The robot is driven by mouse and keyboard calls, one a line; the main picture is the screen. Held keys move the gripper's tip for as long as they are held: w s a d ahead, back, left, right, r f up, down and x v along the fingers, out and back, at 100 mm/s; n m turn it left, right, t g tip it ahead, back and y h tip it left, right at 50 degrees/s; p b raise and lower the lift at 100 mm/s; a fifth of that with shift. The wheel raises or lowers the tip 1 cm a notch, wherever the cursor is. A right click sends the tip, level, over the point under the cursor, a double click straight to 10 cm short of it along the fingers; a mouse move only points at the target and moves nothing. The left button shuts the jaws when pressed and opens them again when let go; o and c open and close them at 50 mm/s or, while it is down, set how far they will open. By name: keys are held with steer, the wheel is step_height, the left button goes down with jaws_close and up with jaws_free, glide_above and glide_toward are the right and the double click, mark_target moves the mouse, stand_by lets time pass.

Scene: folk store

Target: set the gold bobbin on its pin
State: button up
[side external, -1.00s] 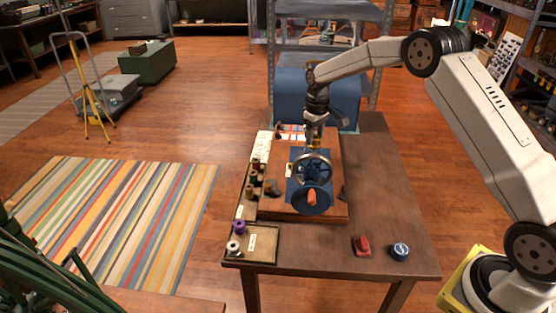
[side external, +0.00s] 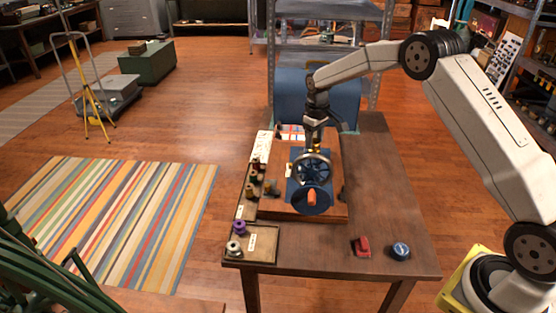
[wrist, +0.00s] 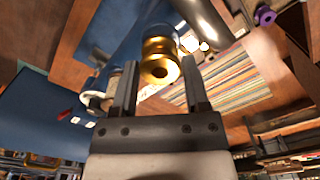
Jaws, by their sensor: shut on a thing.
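The gold bobbin (wrist: 160,62) sits between the fingertips of my gripper (wrist: 158,78) in the wrist view, with its end hole facing the camera. In the side view my gripper (side external: 315,143) points down over the back of the blue hand-wheel machine (side external: 313,183), and a small bit of gold (side external: 316,150) shows at its tips. My gripper is shut on the bobbin. The pin is hidden; I cannot tell whether the bobbin touches it.
The machine stands on a wooden board (side external: 274,211) on the brown table (side external: 390,190). Several bobbins stand along the left. A purple spool (side external: 239,227) and a white spool (side external: 234,248) are by the front-left tray (side external: 265,240). A red item (side external: 362,246) and blue dial (side external: 400,251) lie front right.

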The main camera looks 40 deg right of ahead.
steer(key=shift+f, duration=0.45)
stand_by(0.3)
steer(key=o, duration=1)
steer(key=shift+c, duration=0.2)
step_height(320, 180, up, 8)
steer(key=shift+s+a, duration=0.1)
stand_by(0.4)
steer(key=shift+s+a, duration=0.35)
steer(key=s+a+f+t, duration=0.1)
steer(key=s+a, duration=0.2)
steer(key=s, duration=0.6)
steer(key=s+a+f, duration=0.1)
steer(key=s+a, duration=0.3)
steer(key=s, duration=0.5)
steer(key=s+a+f+m+t, duration=0.1)
steer(key=s+a, duration=0.3)
steer(key=s, duration=0.5)
steer(key=shift+s+a+t, duration=0.15)
steer(key=shift+t, duration=0.15)
